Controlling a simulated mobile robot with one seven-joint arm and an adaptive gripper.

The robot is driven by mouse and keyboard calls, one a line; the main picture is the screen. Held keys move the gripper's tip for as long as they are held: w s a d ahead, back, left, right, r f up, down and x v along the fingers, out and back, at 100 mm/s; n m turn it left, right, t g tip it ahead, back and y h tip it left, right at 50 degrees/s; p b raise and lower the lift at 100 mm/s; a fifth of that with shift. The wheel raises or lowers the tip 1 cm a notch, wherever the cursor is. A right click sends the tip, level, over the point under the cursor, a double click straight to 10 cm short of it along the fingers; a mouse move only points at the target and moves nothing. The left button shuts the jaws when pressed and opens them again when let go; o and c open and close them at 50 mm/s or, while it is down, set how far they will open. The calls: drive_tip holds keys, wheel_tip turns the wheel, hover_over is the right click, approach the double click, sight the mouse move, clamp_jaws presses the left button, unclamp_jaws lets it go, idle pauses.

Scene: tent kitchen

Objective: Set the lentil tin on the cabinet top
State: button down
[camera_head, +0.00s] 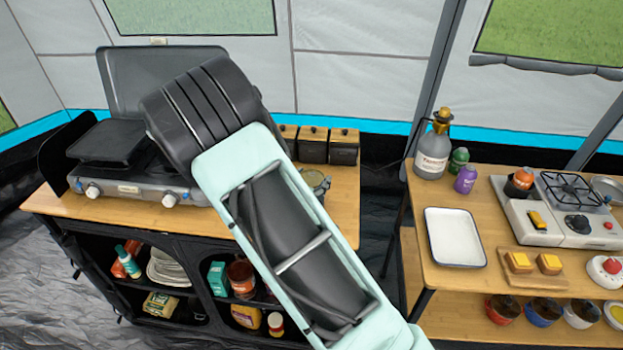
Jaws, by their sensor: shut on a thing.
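The cabinet (45,203) stands at the left with a wooden top and dark shelves below. My arm reaches across the middle of the view and over the cabinet top, hiding much of its centre.
The right front of the top is bare. A second table at right holds a white tray (454,237) and a burner (560,215).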

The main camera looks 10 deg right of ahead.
drive_tip(key=shift+f, duration=0.2)
drive_tip(key=c, duration=0.8)
unclamp_jaws()
drive_tip(key=shift+r, duration=0.2)
drive_tip(key=shift+s+a+r, duration=0.15)
drive_tip(key=v, duration=1.1)
drive_tip(key=shift+s+a+r, duration=0.1)
drive_tip(key=shift+s+a, duration=0.05)
drive_tip(key=shift+s, duration=0.15)
